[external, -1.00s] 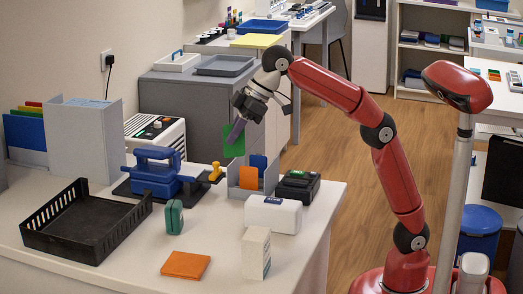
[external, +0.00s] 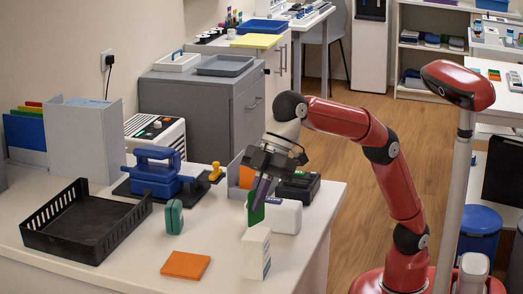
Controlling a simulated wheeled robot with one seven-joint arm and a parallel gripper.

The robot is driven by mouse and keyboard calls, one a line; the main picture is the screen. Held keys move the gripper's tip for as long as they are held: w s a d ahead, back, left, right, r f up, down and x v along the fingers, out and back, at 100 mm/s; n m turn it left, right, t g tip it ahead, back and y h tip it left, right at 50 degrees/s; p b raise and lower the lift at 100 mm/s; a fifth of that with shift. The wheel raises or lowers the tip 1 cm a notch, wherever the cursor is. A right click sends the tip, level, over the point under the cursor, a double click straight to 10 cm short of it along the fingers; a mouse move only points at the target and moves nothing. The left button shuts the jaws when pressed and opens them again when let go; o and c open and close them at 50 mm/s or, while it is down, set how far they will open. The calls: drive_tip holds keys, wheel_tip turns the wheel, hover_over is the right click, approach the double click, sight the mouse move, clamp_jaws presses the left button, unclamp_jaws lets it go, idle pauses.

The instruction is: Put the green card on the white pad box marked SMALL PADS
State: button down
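My gripper (external: 261,192) points down and is shut on the green card (external: 255,211), which hangs upright from the fingertips. The card shows in front of the left end of the low white box (external: 287,217) and just above the top of the upright white box (external: 256,256). I cannot tell whether the card touches either box. The low box has a dark label, partly hidden by my gripper. The upright box has small marks on its side. I cannot read SMALL PADS on either.
A black crate (external: 85,222), a blue punch (external: 155,173), a grey holder with an orange card (external: 247,177) and a black device (external: 299,188) are also on the table (external: 215,237).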

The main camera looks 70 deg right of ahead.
drive_tip(key=shift+f, duration=1.1)
drive_tip(key=shift+f+b, duration=0.15)
drive_tip(key=shift+b, duration=0.2)
drive_tip(key=c, duration=1.7)
unclamp_jaws()
drive_tip(key=shift+d+r, duration=0.1)
drive_tip(key=shift+r, duration=0.35)
drive_tip(key=p+v, duration=0.1)
drive_tip(key=v, duration=1)
drive_tip(key=shift+r, duration=0.2)
drive_tip(key=shift+s+d, duration=0.1)
